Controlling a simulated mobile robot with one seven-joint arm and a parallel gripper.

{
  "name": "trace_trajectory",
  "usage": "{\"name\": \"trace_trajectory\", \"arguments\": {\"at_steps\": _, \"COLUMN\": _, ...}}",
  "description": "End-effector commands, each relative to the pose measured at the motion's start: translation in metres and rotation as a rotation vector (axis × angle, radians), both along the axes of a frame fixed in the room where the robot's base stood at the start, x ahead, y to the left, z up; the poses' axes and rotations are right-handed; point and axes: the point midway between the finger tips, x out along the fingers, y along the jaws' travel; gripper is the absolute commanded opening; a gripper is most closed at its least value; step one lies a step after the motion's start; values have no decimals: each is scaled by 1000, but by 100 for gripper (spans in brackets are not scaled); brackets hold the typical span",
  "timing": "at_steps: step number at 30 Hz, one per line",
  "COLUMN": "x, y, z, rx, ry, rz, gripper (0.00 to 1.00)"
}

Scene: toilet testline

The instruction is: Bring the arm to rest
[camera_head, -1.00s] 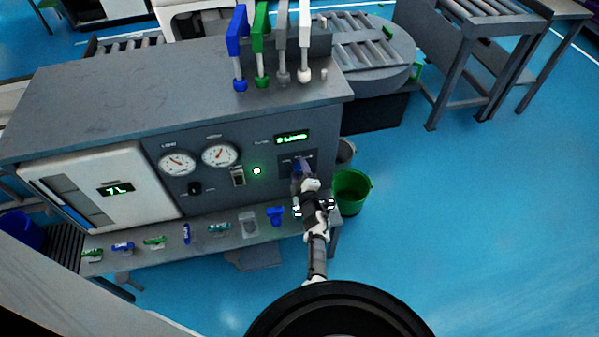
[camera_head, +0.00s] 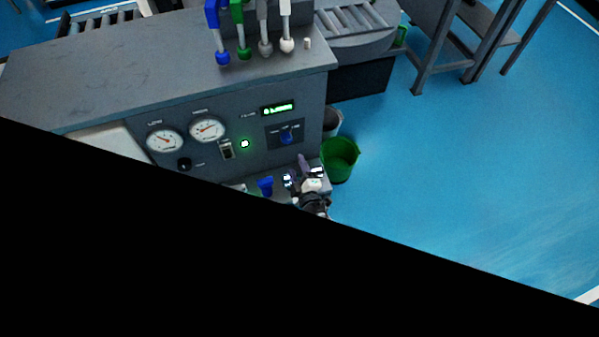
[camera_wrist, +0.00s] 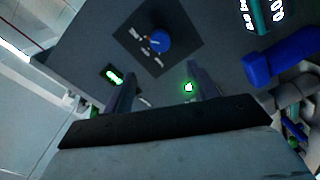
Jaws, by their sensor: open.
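My gripper (camera_head: 304,163) is in front of the right end of the grey test machine, just below and right of the blue knob (camera_head: 288,136). In the wrist view my gripper (camera_wrist: 162,80) shows two dark fingers spread apart with nothing between them. The blue knob (camera_wrist: 159,42) on its dark square plate lies beyond the fingertips, apart from them. Most of my arm is hidden in the head view by a black area that covers the lower part.
The machine panel has two gauges (camera_head: 207,130), a lit green lamp (camera_head: 245,143) and a green display (camera_head: 278,109). Coloured levers (camera_head: 238,30) stand on top. A green bucket (camera_head: 340,160) is on the floor right of the machine. Blue floor (camera_head: 470,170) at right is clear.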

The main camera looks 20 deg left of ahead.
Motion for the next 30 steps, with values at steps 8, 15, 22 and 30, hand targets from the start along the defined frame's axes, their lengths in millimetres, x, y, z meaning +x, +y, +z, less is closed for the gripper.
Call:
{"name": "trace_trajectory", "arguments": {"at_steps": 8, "x": -16, "y": -10, "z": 1, "rx": -1, "ry": -1, "rz": 1, "gripper": 58}}
{"name": "trace_trajectory", "arguments": {"at_steps": 15, "x": -16, "y": -11, "z": 1, "rx": -1, "ry": -1, "rz": 1, "gripper": 58}}
{"name": "trace_trajectory", "arguments": {"at_steps": 22, "x": -16, "y": -11, "z": 1, "rx": 0, "ry": 0, "rz": 1, "gripper": 58}}
{"name": "trace_trajectory", "arguments": {"at_steps": 30, "x": 10, "y": 12, "z": 52, "rx": 68, "ry": -83, "rz": 17, "gripper": 58}}
